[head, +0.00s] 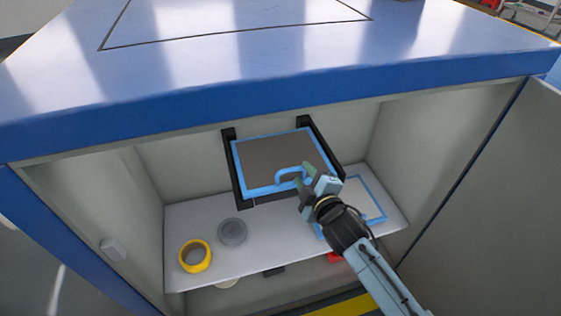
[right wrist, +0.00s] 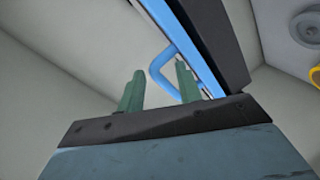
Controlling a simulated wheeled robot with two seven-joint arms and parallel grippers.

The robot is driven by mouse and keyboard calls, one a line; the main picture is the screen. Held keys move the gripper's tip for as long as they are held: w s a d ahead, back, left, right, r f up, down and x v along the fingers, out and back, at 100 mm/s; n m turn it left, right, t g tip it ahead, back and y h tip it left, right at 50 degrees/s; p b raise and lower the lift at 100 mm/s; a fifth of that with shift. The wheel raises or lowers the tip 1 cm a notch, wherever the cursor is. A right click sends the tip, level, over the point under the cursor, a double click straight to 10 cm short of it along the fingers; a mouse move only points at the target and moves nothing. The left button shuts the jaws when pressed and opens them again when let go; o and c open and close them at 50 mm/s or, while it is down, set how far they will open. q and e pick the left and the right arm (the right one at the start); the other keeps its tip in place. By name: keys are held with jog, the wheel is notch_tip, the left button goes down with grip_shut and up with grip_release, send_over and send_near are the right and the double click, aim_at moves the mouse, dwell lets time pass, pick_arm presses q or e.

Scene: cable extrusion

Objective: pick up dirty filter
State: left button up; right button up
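The dirty filter (head: 282,160) is a grey-brown panel with a blue frame. It sits tilted in a black holder on the cabinet's back wall. Its blue handle (head: 288,174) sticks out near the lower edge and also shows in the right wrist view (right wrist: 160,66). My right gripper (head: 307,172) is at the right end of this handle. Its green fingers (right wrist: 159,88) are apart, with part of the handle seen between and behind them. Whether they touch it I cannot tell. My left gripper is in neither view.
A second, pale filter with a blue frame (head: 373,204) lies on the white shelf (head: 270,235), partly behind my right arm. A yellow ring (head: 195,257) and a grey round piece (head: 232,232) lie left. Cabinet walls and the blue top edge (head: 250,105) enclose the space.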

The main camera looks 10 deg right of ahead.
jog(key=shift+w, duration=0.35)
jog(key=shift+f, duration=0.1)
grip_shut()
dwell(0.3)
